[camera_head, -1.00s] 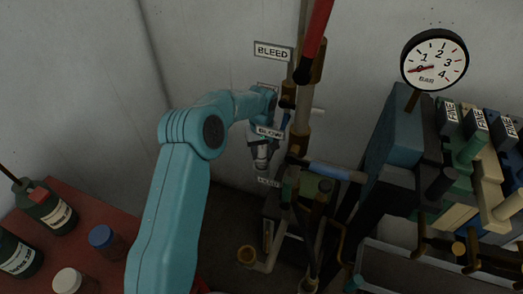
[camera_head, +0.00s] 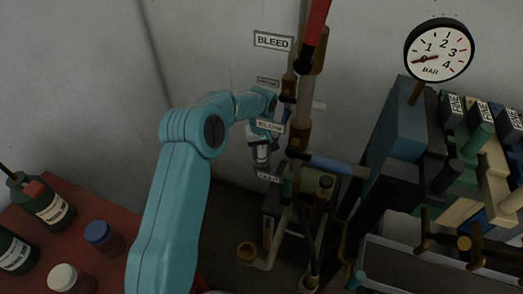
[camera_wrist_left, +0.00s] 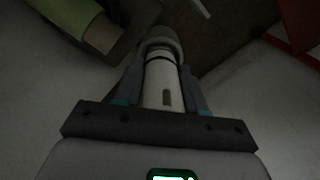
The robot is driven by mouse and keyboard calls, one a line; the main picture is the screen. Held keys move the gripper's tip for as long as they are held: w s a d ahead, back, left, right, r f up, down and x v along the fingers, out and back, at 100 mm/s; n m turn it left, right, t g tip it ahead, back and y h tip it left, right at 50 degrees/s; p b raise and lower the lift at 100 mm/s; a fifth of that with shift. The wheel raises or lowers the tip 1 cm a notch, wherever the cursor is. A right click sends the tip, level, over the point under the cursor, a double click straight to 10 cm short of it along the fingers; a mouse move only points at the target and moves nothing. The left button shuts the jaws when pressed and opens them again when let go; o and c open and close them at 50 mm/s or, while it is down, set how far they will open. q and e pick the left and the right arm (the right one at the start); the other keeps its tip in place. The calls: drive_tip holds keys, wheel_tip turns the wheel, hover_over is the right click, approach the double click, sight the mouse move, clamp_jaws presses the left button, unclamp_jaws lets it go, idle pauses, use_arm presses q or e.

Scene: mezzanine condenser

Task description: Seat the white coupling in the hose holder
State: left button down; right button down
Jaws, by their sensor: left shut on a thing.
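In the head view the pale coupling (camera_head: 260,154) hangs below the gripper. I cannot make out the hose holder for sure, nor whether the coupling touches it. My right gripper is not in view.
The upright pipe (camera_head: 304,105) has a red lever (camera_head: 317,22) and a blue-handled valve (camera_head: 332,165). A gauge (camera_head: 438,50) and coloured blocks (camera_head: 470,160) stand at the right. A red table (camera_head: 80,232) with bottles and jars is at the left.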

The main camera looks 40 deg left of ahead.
use_arm(q)
drive_tip(key=shift+f+b, duration=0.65)
drive_tip(key=shift+f, duration=0.25)
drive_tip(key=c, duration=0.6)
unclamp_jaws()
wheel_tip(320, 180, up, 16)
drive_tip(key=shift+r, duration=0.15)
drive_tip(key=shift+s+d, duration=0.1)
drive_tip(key=shift+s, duration=0.05)
